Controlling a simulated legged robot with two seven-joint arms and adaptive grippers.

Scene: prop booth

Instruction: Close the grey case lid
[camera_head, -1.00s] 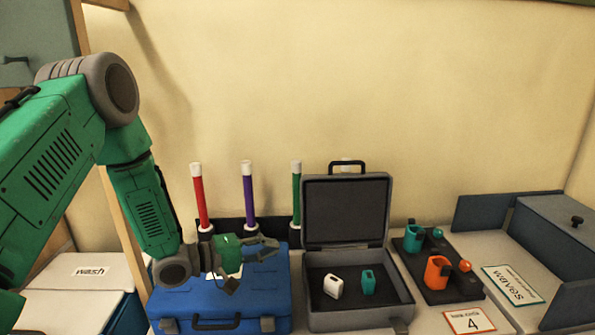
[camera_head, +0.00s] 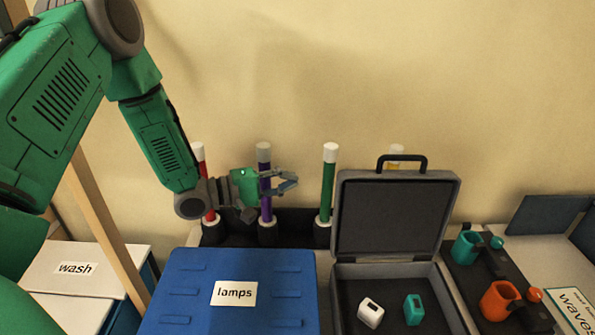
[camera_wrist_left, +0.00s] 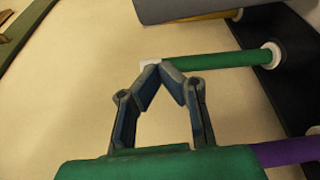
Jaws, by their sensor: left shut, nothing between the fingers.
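The grey case (camera_head: 343,310) stands open right of the middle in the head view. Its lid (camera_head: 396,218) is raised upright, with a dark handle (camera_head: 402,160) on its top edge. A white item (camera_head: 370,312) and a teal item (camera_head: 413,309) lie inside the case. My left gripper (camera_head: 293,182) is left of the lid, in front of the purple stick and near the wall. Its fingertips meet with nothing between them in the left wrist view (camera_wrist_left: 165,68). My right gripper is in neither view.
A blue case (camera_head: 190,285) labelled lamps lies shut left of the grey case. Red, purple (camera_head: 265,165) and green (camera_head: 327,185) sticks stand behind it. A dark tray (camera_head: 480,275) with teal and orange cups is at the right. A wooden post (camera_head: 105,220) rises at the left.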

